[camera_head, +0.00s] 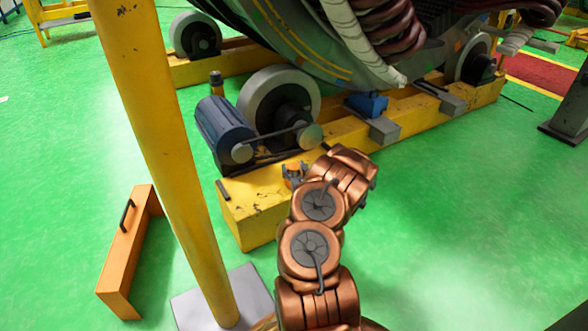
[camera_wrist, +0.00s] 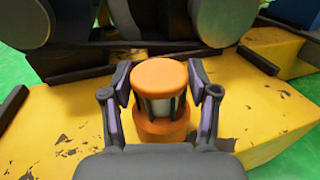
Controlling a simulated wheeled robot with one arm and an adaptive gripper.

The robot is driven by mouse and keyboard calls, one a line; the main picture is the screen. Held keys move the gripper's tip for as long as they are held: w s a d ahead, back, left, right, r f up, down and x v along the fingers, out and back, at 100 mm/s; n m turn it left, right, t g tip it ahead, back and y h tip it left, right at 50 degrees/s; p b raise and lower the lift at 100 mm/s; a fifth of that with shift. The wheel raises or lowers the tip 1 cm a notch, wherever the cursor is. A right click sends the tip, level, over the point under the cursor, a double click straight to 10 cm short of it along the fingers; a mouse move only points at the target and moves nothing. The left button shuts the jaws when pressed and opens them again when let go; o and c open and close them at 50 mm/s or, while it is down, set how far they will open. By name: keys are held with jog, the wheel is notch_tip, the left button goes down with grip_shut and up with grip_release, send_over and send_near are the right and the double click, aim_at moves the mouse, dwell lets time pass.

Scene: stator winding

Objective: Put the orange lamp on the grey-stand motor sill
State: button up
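The orange lamp (camera_wrist: 160,76) has an orange cap, a clear and grey middle and an orange base. It is upright at the near end of the yellow sill (camera_head: 247,218), but I cannot tell whether its base touches the surface. My gripper (camera_wrist: 161,84) has one finger on each side of the lamp, close to its cap. Contact with the lamp is not clear. In the head view, the lamp (camera_head: 294,173) is small and partly hidden by my gripper and arm. A blue motor (camera_head: 225,130) stands on the same sill, behind the lamp.
A yellow post (camera_head: 165,130) rises from a grey plate to the left of my arm. An orange box with a black handle (camera_head: 130,250) lies on the green floor. Rollers (camera_head: 280,100) and a large stator stand behind.

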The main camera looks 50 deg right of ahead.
jog(key=shift+o, duration=1.1)
jog(key=shift+r, duration=0.15)
jog(key=shift+s+a+p, duration=0.15)
jog(key=shift+s+p, duration=0.2)
jog(key=shift+s, duration=0.05)
jog(key=p+v, duration=0.5)
jog(key=v, duration=0.6)
jog(key=shift+s, duration=0.1)
